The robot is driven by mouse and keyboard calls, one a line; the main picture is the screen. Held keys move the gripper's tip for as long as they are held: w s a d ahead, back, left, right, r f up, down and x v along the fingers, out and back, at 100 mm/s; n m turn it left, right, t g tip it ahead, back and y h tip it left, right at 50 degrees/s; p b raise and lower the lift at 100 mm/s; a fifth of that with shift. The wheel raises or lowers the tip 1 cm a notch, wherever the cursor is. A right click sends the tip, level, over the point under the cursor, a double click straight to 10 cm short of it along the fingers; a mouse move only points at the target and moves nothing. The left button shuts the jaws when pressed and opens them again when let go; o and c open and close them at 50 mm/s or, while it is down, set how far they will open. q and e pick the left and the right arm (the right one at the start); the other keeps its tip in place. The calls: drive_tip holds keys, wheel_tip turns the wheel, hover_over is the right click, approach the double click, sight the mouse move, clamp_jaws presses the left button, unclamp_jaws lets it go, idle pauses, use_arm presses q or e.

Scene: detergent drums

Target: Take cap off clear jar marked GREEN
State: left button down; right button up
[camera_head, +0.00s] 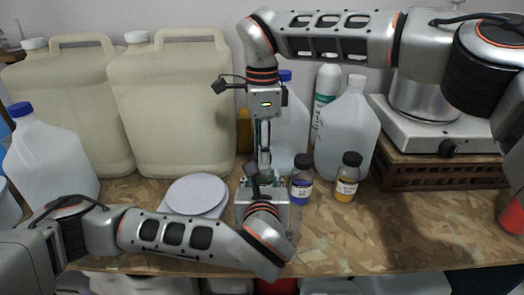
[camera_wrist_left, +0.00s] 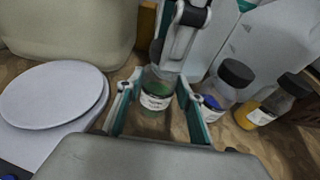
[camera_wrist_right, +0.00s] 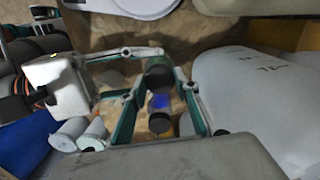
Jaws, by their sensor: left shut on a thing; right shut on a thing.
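The clear jar with green contents and a white label (camera_wrist_left: 156,97) stands upright between the fingers of my left gripper (camera_head: 262,186), which is shut on it from the front. My right gripper (camera_head: 264,168) comes down from above, directly over the jar. In the right wrist view, a dark round cap (camera_wrist_right: 158,77) sits between its fingertips, and it is shut on that cap. The right fingers hide most of the cap in the left wrist view, so I cannot tell whether it still touches the jar. In the head view, the grippers largely hide the jar.
A blue bottle (camera_head: 301,187) and a yellow bottle (camera_head: 347,183), both black-capped, stand close on the right. A white round-topped scale (camera_head: 196,196) is to the left. Large jugs (camera_head: 171,105) line the back, and a hotplate (camera_head: 440,130) stands at right. The front-right table is clear.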

drive_tip(key=n, duration=0.7)
drive_tip(key=shift+r, duration=0.15)
idle(0.3)
drive_tip(key=shift+r, duration=0.75)
drive_tip(key=shift+r, duration=0.25)
drive_tip(key=shift+r, duration=2)
use_arm(q)
drive_tip(key=c, duration=1.3)
unclamp_jaws()
drive_tip(key=shift+o, duration=0.2)
drive_tip(key=shift+s, duration=0.1)
